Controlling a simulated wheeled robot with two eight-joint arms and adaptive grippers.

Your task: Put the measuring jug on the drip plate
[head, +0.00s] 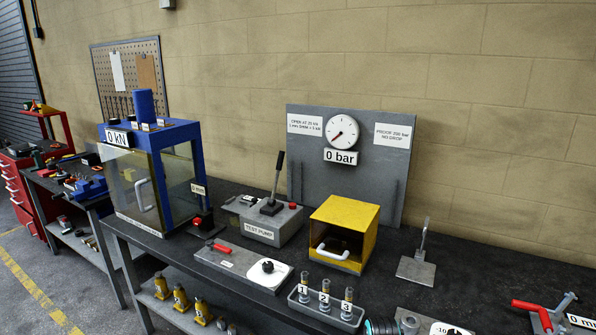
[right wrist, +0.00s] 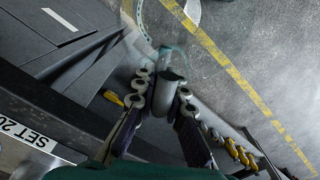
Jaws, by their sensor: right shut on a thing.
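In the right wrist view, my right gripper (right wrist: 163,88) is shut on a grey, rounded piece with a faint clear rim beyond it. This looks like part of the measuring jug (right wrist: 168,76), though most of its shape is hard to make out. It is held over the floor beside the bench. I cannot pick out the jug in the head view. I cannot tell for sure which plate is the drip plate; a flat metal plate with an upright post (head: 416,270) lies on the bench at right. My left gripper is not in view.
The dark bench top (head: 385,285) carries a blue press (head: 190,135), the test pump (head: 262,225), a yellow box (head: 345,215) and a rack of numbered cylinders (head: 318,308). A grey gauge panel (head: 300,150) stands behind. Yellow bottles (head: 180,300) are on the lower shelf.

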